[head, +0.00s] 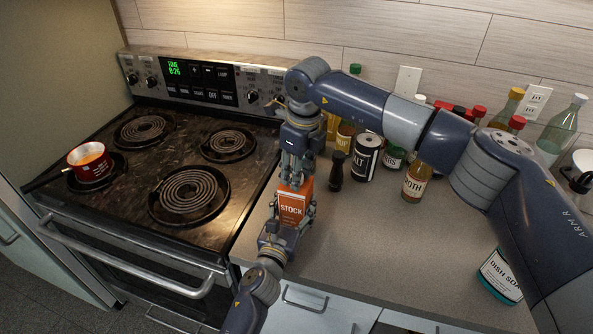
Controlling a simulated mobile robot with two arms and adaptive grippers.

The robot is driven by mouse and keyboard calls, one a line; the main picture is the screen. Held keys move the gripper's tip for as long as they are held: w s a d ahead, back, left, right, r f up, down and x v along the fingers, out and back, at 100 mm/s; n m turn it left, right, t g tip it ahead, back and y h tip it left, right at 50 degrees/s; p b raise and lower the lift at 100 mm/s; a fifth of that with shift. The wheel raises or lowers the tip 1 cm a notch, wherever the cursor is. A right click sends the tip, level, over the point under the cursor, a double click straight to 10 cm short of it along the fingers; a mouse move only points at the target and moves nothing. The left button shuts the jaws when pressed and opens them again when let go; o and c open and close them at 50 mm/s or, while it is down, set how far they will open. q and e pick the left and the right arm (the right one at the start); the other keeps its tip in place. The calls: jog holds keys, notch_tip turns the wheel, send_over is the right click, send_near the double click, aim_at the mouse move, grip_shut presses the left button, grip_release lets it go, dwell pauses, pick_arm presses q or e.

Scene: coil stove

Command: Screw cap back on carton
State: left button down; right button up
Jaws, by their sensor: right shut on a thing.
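An orange carton labelled "STOCK" (292,207) is upright at the counter's left part, near the stove. My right gripper (296,180) comes down from above and is shut at the carton's top. Its fingers hide the carton's top and any cap there, so I cannot tell how the cap sits. My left gripper (290,217) reaches in from below, its fingers on both sides of the carton's lower part. I cannot tell whether those fingers press on it.
A dark shaker (336,171), a can labelled "ALT" (366,158) and a broth bottle (416,182) stand right of the carton. More bottles line the wall. Dish soap (500,276) is at right. A red pan (89,162) sits on the coil stove (190,235). The counter's front middle is clear.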

jog(key=m, duration=0.6)
jog(key=shift+h, duration=0.3)
jog(key=m, duration=0.4)
jog(key=shift+a+m+h, duration=0.1)
jog(key=shift+m+h, duration=0.2)
jog(key=shift+m, duration=0.1)
jog(key=m, duration=0.5)
jog(key=shift+h, duration=0.3)
jog(key=m, duration=0.5)
jog(key=shift+m, duration=0.3)
jog(key=o, duration=0.8)
jog(key=shift+c, duration=0.2)
notch_tip(320, 180, up, 12)
jog(key=a, duration=0.1)
jog(key=shift+s+a, duration=0.25)
jog(key=shift+s, duration=0.05)
jog(key=shift+f, duration=0.1)
